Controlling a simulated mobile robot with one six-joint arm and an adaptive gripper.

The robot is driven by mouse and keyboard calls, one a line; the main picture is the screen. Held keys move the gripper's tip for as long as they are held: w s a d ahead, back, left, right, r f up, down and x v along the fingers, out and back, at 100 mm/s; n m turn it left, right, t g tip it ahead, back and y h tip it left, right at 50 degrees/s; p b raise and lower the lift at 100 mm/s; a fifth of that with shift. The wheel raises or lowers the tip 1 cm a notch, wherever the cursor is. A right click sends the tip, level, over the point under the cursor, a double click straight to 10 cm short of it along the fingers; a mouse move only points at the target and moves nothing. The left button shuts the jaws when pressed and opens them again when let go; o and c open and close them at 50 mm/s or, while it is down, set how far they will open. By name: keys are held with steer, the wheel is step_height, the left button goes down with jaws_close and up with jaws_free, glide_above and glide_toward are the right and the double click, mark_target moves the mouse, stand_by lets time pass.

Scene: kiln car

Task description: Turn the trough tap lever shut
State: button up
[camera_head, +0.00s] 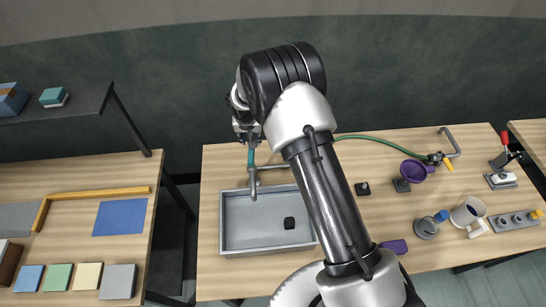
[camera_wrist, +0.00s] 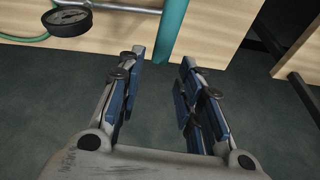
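The trough tap is a grey pipe (camera_head: 253,183) with a bent spout over the left part of the grey trough (camera_head: 223,222). A teal bar (camera_head: 251,158), which looks like its lever, stands at the tap just below my gripper (camera_head: 246,138). In the wrist view the teal bar (camera_wrist: 171,28) reaches in from the top, its end in line with the gap between the fingertips of my gripper (camera_wrist: 163,57). The fingers are apart, with clear space between them and nothing held. I cannot tell whether a finger touches the bar. A round dark part (camera_wrist: 70,22) shows at the upper left.
A green hose (camera_head: 380,142) runs right along the bench to a fitting with a yellow handle (camera_head: 447,164). My arm hides the bench's middle.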

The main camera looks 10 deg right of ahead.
steer(key=shift+b+x, duration=0.45)
steer(key=shift+x, duration=1.7)
steer(key=shift+r, duration=0.1)
steer(key=shift+f+b, duration=0.25)
steer(key=shift+b, duration=0.35)
steer(key=shift+c, duration=0.3)
